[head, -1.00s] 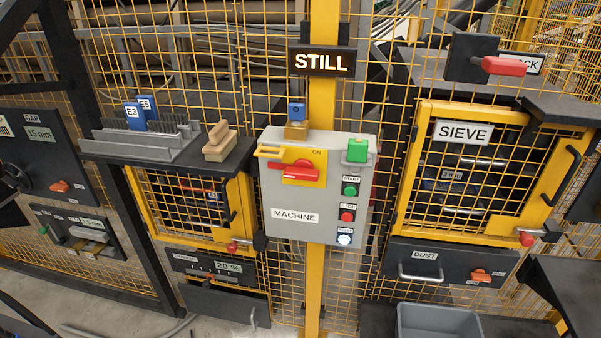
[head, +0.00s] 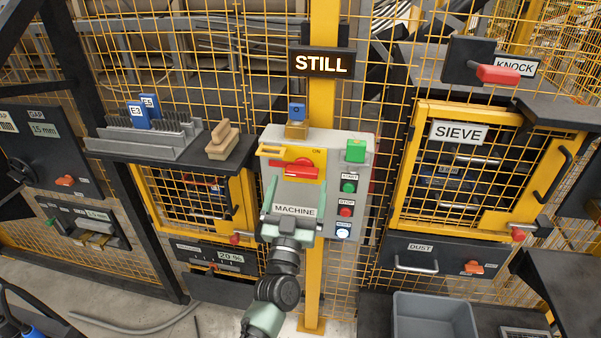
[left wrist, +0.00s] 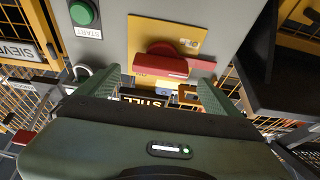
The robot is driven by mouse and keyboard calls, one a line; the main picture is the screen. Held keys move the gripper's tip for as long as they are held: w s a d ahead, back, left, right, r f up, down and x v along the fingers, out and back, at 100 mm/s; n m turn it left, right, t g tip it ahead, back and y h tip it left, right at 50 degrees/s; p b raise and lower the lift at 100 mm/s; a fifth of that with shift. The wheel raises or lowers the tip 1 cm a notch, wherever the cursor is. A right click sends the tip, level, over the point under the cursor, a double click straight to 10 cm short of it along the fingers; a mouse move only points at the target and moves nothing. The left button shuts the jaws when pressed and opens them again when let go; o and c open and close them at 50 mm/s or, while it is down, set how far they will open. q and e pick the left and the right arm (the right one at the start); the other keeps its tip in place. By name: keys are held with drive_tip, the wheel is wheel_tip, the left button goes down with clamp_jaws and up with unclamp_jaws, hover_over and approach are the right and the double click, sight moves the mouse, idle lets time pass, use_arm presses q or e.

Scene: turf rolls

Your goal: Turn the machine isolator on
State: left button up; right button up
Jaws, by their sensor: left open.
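The machine isolator is a red handle (head: 296,171) on a yellow plate (head: 306,157), set on the grey box labelled MACHINE (head: 295,211). My left gripper (head: 296,196) is open and empty, just below and in front of the handle. In the left wrist view the red handle (left wrist: 160,66) shows between the two spread fingers; I cannot tell whether they touch it. My right gripper is not in view.
On the box's right are a green block (head: 356,150), a green START button (head: 348,187), a red button (head: 345,212) and a white lit button (head: 343,233). A STILL sign (head: 321,64) hangs above. A shelf with a brush (head: 221,141) juts out at left.

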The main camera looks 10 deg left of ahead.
sight(301, 175)
use_arm(q)
drive_tip(key=shift+p+x, duration=0.3)
drive_tip(key=shift+x, duration=1.55)
drive_tip(key=c, duration=1.4)
